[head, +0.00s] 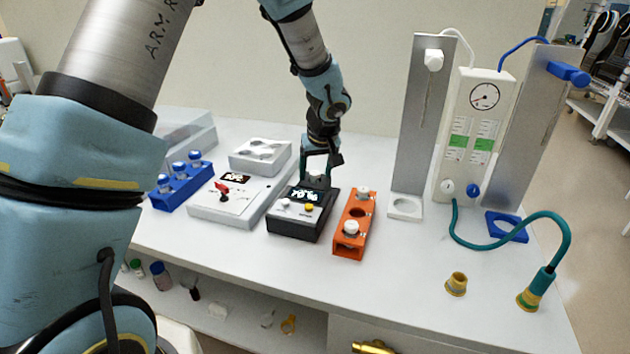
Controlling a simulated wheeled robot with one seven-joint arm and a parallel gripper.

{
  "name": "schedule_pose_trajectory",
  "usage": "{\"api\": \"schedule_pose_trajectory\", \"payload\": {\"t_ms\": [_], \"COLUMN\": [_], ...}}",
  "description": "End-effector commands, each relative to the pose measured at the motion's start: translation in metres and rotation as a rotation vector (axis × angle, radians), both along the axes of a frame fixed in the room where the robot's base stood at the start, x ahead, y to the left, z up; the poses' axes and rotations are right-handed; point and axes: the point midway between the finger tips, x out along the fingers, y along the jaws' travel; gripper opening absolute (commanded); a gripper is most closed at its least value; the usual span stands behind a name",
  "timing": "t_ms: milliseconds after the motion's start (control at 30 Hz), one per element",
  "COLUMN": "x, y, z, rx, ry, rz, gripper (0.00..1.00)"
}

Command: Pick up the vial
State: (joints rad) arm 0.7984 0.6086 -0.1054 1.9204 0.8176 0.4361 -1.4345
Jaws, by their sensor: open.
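My gripper (317,176) is open and points down at the back of a small black device (296,226) with a lit display. Its fingertips are low over the device's rear part; I cannot tell whether they touch it or whether a vial is between them. An orange rack (346,247) just to the right holds two white-capped vials, one in front (351,228) and one at the back (363,191), with a dark empty hole between them. A blue rack (181,190) at the left holds several small vials with blue tops (178,167). Which one is the task's vial cannot be told.
A white device with a red knob (222,190) and a white tray unit (260,155) stand left of the black device. At the right are two metal stands (421,140), a gauge panel (478,130) and a teal hose (495,245). The bench front is mostly clear.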

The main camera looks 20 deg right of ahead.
Motion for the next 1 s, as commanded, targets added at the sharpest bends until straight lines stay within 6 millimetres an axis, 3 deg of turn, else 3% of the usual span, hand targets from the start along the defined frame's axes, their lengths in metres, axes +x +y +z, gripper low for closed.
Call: {"api": "schedule_pose_trajectory", "payload": {"t_ms": [167,767,1000], "x": [-0.0001,-0.0002,-0.0001], "y": [-0.0001,0.0000,0.0000], "z": [-0.0001,0.0001,0.0003], "rx": [0.000,0.000,0.000], "ry": [0.000,0.000,0.000], "rz": [0.000,0.000,0.000], "gripper": [0.68,0.00,0.00]}}
